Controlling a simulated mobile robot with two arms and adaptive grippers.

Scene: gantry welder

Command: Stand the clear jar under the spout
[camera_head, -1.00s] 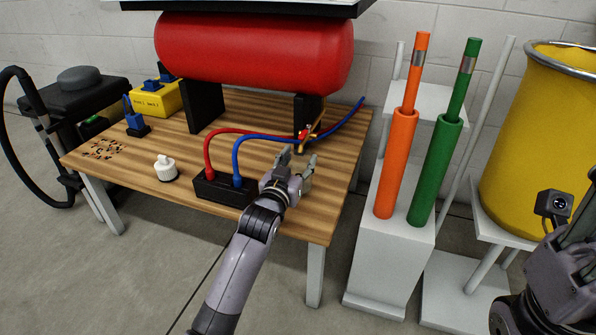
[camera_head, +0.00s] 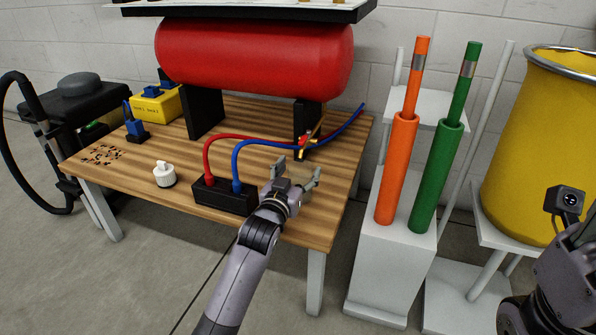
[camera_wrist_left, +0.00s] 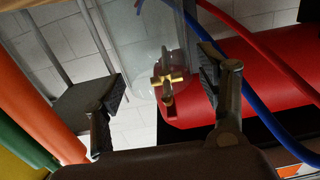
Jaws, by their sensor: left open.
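My left gripper (camera_head: 298,170) is open over the front right of the wooden table, facing the spout. In the left wrist view its two fingers (camera_wrist_left: 163,82) stand apart on either side of the clear jar (camera_wrist_left: 140,45). The jar is see-through and looks upright; whether a finger touches it I cannot tell. In the head view I cannot make out the jar clearly. The brass spout (camera_head: 305,143) with a red part sits below the right end of the red tank (camera_head: 255,55). In the wrist view the brass fitting (camera_wrist_left: 172,80) shows through the jar. My right gripper's fingers are out of view.
Red and blue cables arch from a black block (camera_head: 224,194) just left of my gripper. A white knobbed piece (camera_head: 165,174) stands farther left. Orange (camera_head: 396,170) and green (camera_head: 437,175) tubes stand right of the table, by a yellow drum (camera_head: 540,150).

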